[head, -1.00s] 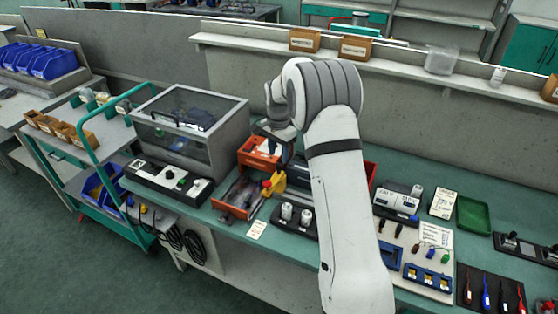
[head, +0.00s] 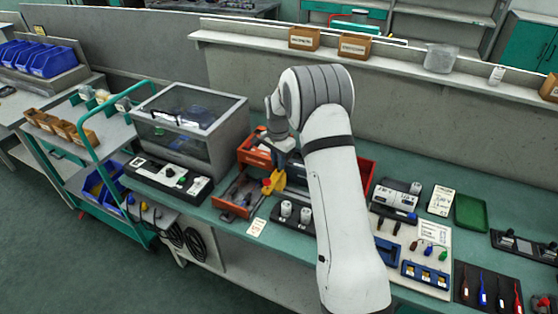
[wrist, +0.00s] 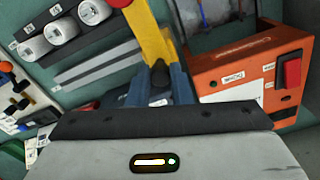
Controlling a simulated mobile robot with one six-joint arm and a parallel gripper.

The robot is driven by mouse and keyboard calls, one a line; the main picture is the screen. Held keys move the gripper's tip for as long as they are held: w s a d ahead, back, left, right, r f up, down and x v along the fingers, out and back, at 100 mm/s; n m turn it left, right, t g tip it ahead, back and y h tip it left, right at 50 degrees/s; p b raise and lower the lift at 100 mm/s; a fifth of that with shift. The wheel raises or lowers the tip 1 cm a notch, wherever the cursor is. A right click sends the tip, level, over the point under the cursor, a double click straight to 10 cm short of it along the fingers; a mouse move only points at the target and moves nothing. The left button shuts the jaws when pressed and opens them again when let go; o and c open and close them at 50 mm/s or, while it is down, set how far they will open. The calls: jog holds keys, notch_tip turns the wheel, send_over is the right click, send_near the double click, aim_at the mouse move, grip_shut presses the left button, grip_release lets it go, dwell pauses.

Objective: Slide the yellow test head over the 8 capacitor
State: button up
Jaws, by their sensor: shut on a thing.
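Several white capacitors (wrist: 62,30) stand in a black holder at the upper left of the wrist view, apart from the test head. Two white capacitors (head: 286,209) show in the head view, right of and in front of the test head. I cannot read which one is the 8.
An orange box (wrist: 250,68) with a red switch is close on the right in the wrist view. In the head view an orange tray (head: 237,200), a clear-lidded enclosure (head: 190,125) and a black control strip (head: 168,178) lie left. Tools and a green tray (head: 471,213) lie right.

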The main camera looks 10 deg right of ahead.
grip_shut()
jog(key=shift+d, duration=0.1)
